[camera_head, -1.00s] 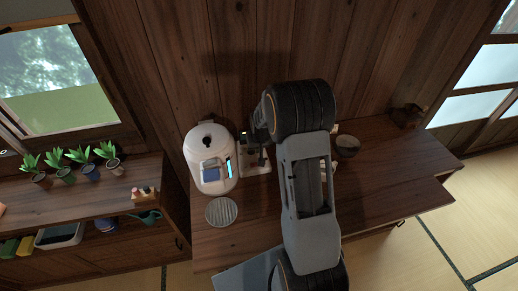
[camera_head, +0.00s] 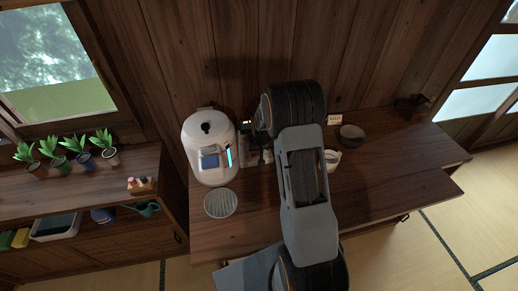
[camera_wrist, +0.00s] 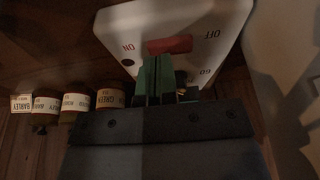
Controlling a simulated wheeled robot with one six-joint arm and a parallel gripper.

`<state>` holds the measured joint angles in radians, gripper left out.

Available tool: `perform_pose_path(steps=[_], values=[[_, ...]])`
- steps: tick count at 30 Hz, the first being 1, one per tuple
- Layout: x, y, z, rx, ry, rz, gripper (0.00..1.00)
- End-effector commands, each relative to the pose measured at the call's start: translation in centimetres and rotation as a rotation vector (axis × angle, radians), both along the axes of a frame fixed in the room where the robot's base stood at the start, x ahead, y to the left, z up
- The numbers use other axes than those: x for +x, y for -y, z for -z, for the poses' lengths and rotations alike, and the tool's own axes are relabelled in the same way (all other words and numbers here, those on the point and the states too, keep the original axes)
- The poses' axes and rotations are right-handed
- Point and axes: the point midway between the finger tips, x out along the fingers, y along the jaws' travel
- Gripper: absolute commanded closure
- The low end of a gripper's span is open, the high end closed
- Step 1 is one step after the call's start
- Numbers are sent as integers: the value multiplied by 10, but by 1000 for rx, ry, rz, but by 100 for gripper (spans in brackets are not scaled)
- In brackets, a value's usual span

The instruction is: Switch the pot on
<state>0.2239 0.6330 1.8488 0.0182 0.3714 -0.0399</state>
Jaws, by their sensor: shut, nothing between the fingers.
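The white pot (camera_head: 210,150) stands upright at the left of the wooden table, with a blue panel and a lit cyan strip on its front. The wrist view shows a white panel (camera_wrist: 218,48) with upside-down ON and OFF marks, a red switch (camera_wrist: 170,45) between them and a dark round spot. I cannot tell whether this panel belongs to the pot. My gripper (camera_wrist: 160,64) is shut and empty, its green fingers just in front of the panel below the red switch. Contact cannot be told. In the head view my arm hides the gripper.
A round grey mat (camera_head: 220,203) lies in front of the pot. A white cup (camera_head: 332,160) and a dark bowl (camera_head: 351,136) are right of my arm. Labelled jars (camera_wrist: 72,106) stand left of my fingers in the wrist view.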

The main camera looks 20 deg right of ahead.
Motion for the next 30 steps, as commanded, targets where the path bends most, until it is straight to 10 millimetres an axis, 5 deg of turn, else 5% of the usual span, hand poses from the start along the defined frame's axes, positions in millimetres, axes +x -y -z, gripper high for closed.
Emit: perform_pose_path(steps=[9,30], values=[[-1,3,13,0,0,1,100],[2,-12,4,1,-2,-3,100]])
